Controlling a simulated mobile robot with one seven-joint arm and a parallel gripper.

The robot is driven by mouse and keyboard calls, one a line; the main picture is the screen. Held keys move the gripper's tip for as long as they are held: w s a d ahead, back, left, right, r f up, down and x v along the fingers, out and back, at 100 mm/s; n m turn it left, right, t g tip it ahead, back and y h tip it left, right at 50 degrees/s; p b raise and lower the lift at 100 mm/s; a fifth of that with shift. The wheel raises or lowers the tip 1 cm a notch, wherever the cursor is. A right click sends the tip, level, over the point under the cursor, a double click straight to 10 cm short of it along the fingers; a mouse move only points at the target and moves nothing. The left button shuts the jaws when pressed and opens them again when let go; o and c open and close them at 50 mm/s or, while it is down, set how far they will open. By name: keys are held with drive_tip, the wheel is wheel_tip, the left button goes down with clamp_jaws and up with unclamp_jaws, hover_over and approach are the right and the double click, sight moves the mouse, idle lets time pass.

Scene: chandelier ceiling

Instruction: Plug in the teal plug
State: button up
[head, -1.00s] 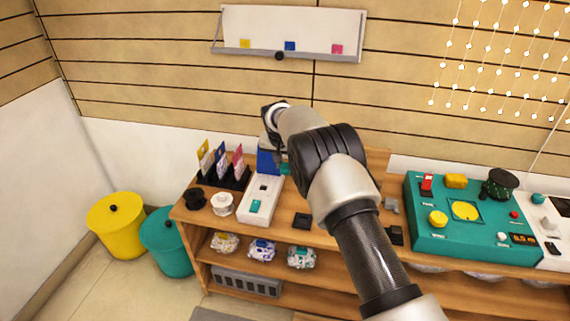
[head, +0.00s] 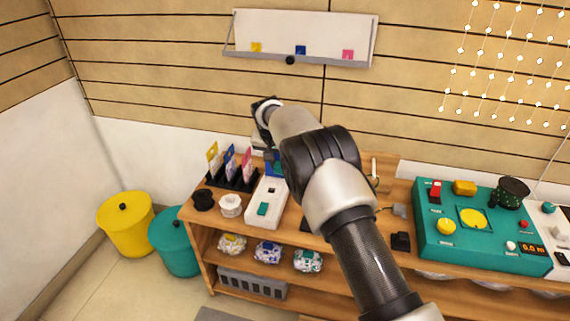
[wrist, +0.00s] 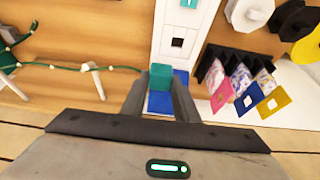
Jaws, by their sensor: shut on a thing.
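My gripper (wrist: 159,84) is shut on the teal plug (wrist: 161,75), a small teal block between the two fingertips in the wrist view. A green cord runs in from the left towards it. A white strip with a dark square socket (wrist: 177,42) lies just above the plug in the wrist view. A blue patch (wrist: 181,76) shows under and beside the plug. In the head view the white strip (head: 268,192) stands on the shelf top with a teal block at its near end. My arm hides the fingertips and plug there.
Left of the strip in the head view are a black rack with yellow, blue and pink cards (head: 230,175), a white spool (head: 231,205) and a black spool (head: 203,199). A teal console (head: 482,222) stands at the right. The green cord (wrist: 65,67) lies on the wood.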

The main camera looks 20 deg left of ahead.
drive_tip(key=shift+s+a+r+p, duration=0.15)
drive_tip(key=shift+s+a+r, duration=0.15)
drive_tip(key=shift+a, duration=0.2)
drive_tip(key=shift+s+a+r+p, duration=0.25)
drive_tip(key=shift+a+r, duration=0.15)
drive_tip(key=shift+a, duration=0.15)
drive_tip(key=shift+s+a+r+p, duration=0.1)
drive_tip(key=shift+s+a+r, duration=0.2)
drive_tip(key=shift+a, duration=0.2)
drive_tip(key=shift+w+f+b, duration=0.15)
drive_tip(key=shift+f+b, duration=0.65)
drive_tip(key=shift+f, duration=0.55)
drive_tip(key=shift+w+f+b, duration=0.2)
drive_tip(key=shift+f+b, duration=0.65)
drive_tip(key=shift+f, duration=0.45)
drive_tip(key=shift+w+f+b, duration=0.15)
drive_tip(key=shift+f+b, duration=0.65)
drive_tip(key=shift+f, duration=0.55)
drive_tip(key=shift+f, duration=0.15)
drive_tip(key=shift+f+b, duration=0.55)
drive_tip(key=shift+b, duration=0.5)
drive_tip(key=shift+f+b, duration=0.35)
drive_tip(key=shift+f, duration=0.3)
